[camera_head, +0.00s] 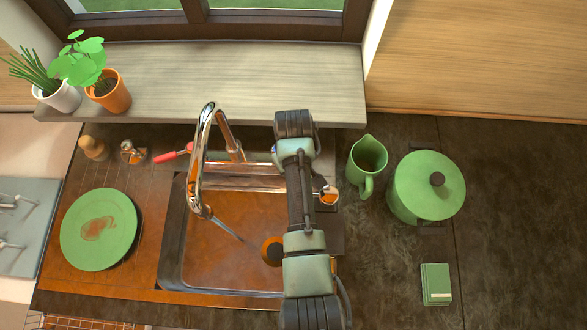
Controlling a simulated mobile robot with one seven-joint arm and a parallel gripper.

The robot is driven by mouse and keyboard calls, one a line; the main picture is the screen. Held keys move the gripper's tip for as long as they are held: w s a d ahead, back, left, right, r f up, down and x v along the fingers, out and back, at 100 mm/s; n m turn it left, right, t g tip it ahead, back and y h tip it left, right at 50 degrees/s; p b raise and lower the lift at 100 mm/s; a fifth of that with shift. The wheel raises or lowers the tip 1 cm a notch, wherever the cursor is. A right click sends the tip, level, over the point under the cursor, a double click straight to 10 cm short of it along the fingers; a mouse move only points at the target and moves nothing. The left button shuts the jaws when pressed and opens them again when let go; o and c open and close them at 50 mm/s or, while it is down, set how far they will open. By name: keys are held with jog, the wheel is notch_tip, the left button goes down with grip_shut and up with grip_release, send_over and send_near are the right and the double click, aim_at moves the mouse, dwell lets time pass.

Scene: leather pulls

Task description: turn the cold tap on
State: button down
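The tall chrome tap spout (197,150) arches over the sink (225,265). A thin pale line runs from the spout's tip into the basin; I cannot tell surely if it is water. A red-handled lever (175,154) lies left of the spout. A small blue patch (274,149) shows at the left edge of my arm, right of the spout; it may belong to the cold tap, which is otherwise hidden. My arm reaches up across the right side of the sink. My gripper's fingers are hidden by the arm, so their contact with anything does not show.
A green jug (367,163) and a lidded green pot (428,184) stand right of my arm. A green plate (98,230) lies on the left. Potted plants (107,92) stand on the sill (230,85).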

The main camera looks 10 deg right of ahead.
jog(key=shift+w+r, duration=0.1)
jog(key=shift+w, duration=0.05)
jog(key=c, duration=0.8)
grip_release()
notch_tip(320, 180, up, 13)
jog(key=shift+f, duration=0.1)
dwell(0.4)
